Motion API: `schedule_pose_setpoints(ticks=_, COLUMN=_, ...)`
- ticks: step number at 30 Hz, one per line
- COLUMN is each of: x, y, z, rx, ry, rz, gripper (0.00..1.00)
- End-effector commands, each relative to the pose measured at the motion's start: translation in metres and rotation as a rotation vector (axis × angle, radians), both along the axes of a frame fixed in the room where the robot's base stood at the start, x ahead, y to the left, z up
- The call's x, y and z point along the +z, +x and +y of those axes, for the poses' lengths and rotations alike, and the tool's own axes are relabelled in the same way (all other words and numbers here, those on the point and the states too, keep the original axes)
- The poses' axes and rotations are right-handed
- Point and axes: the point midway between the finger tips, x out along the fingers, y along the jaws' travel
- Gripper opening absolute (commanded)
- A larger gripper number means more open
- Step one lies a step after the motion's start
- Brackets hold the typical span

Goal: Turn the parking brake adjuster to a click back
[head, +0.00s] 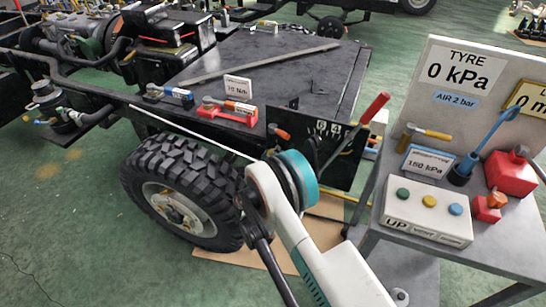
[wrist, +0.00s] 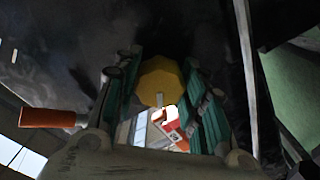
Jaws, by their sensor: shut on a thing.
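In the wrist view a yellow, many-sided knob (wrist: 160,78), which looks like the adjuster, sits between the green-padded fingers of my gripper (wrist: 160,105). The fingers are shut on it from left and right. A small pale stub shows at its lower edge. An orange handle (wrist: 48,118) lies left of the fingers, apart from them. In the head view my arm's teal and white joints hide the gripper and the knob, beside the black chassis frame. A lever with a red grip (head: 375,108) rises near the chassis corner.
A large black tyre (head: 180,195) stands left of my arm. The chassis deck (head: 290,75) carries a red tool block (head: 228,112) and small signs. A grey bench (head: 480,235) at right holds a button box (head: 428,210) and a tyre pressure panel (head: 465,80). Green floor is open at lower left.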

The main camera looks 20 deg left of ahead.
Motion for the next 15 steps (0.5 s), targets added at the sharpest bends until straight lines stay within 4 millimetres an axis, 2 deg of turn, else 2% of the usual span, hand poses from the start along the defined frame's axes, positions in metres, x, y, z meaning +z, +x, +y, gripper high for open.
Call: schedule_pose_setpoints(ticks=15, x=0.0005, y=0.0, z=0.0013, rx=0.003, ry=-0.051, rz=0.004, gripper=0.14)
